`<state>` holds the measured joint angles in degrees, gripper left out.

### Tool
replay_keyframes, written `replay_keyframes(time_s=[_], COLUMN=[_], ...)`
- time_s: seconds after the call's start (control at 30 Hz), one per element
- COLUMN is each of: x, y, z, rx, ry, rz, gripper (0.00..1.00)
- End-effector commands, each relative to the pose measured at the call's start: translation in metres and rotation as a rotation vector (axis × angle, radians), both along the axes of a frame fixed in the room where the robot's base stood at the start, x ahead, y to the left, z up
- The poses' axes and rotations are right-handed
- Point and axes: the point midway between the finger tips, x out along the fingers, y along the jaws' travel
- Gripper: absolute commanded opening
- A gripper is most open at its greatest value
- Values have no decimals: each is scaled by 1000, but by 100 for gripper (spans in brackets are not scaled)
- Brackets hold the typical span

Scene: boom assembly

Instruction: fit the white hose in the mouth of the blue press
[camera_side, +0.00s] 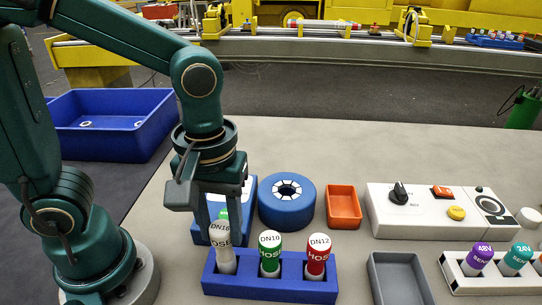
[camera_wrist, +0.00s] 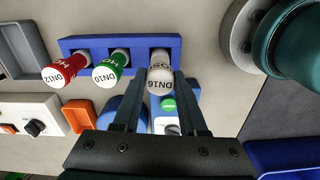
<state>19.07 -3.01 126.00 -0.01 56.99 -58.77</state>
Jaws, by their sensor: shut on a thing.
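The white hose (camera_side: 224,258), marked DN16, stands upright at the left slot of the blue rack (camera_side: 270,287). My gripper (camera_side: 220,212) is above the rack and shut on the upper part of this hose. In the wrist view, the white hose (camera_wrist: 160,80) lies between the two fingers of my gripper (camera_wrist: 160,92). The blue press (camera_side: 287,217) is a round blue body behind the rack, with a pale segmented ring around its dark mouth. In the wrist view the press is partly hidden behind my gripper.
A green hose (camera_side: 270,256) and a red hose (camera_side: 317,257) stand in the rack's other slots. An orange tray (camera_side: 343,206), a grey tray (camera_side: 398,280) and a white control box (camera_side: 440,212) are to the right. A blue bin (camera_side: 110,125) is at the left.

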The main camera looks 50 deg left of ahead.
Motion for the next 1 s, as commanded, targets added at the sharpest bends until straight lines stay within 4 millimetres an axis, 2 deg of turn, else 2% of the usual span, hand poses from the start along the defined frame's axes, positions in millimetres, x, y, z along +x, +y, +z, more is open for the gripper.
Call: replay_keyframes(time_s=[0.6, 1.0], x=[0, 0], y=[0, 0], z=[46, 49], rx=[-1, 0], ry=[-2, 0], rz=[0, -3], gripper=[0, 0])
